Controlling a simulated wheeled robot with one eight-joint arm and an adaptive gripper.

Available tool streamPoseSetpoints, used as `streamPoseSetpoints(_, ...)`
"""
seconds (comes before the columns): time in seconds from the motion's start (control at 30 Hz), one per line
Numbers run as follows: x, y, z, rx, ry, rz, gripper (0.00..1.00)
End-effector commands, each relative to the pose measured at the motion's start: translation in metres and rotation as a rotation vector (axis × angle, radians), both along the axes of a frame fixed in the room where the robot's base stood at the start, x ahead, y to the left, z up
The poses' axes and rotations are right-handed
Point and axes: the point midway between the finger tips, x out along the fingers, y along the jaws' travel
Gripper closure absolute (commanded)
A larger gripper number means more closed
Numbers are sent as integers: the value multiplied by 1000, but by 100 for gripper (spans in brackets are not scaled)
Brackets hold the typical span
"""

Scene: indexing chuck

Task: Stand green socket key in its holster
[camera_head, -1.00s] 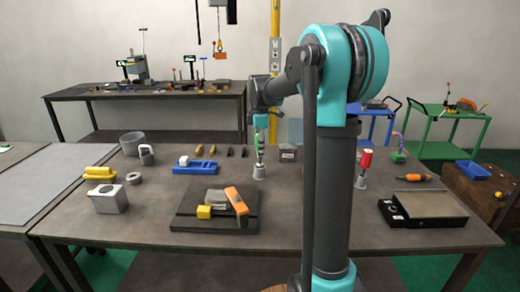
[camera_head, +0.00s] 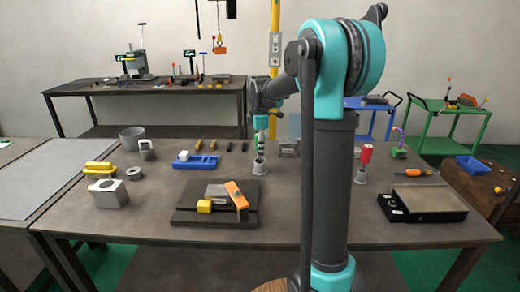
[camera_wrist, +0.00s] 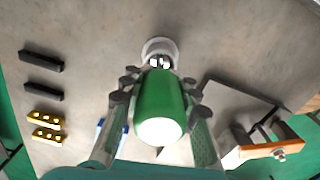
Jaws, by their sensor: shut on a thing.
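The green socket key shows its handle (camera_wrist: 160,105) end-on in the wrist view, with its dark and bright shank below. My gripper (camera_head: 259,148) is shut around that handle; its fingers also flank it in the wrist view (camera_wrist: 160,98). The key points down over a pale grey cone-shaped holster (camera_head: 259,168) on the table. The holster's round rim (camera_wrist: 160,45) shows beyond the shank in the wrist view. The shank lines up with the holster opening, but I cannot tell how deep the tip is in it.
A red-handled key (camera_head: 366,153) stands in a similar holster to the right. A dark plate (camera_head: 200,217) with an orange clamp (camera_head: 237,195) lies in front. A blue tray (camera_head: 196,162) sits to the left.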

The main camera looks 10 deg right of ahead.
Motion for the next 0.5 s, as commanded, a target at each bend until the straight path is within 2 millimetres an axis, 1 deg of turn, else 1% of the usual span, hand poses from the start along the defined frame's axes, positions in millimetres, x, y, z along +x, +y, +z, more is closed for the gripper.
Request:
streamPoseSetpoints(0.37,0,0,-8,0,0,0,100)
streamPoseSetpoints(0.4,0,0,-8,0,0,0,69)
streamPoseSetpoints(0.5,0,0,-8,0,0,0,57)
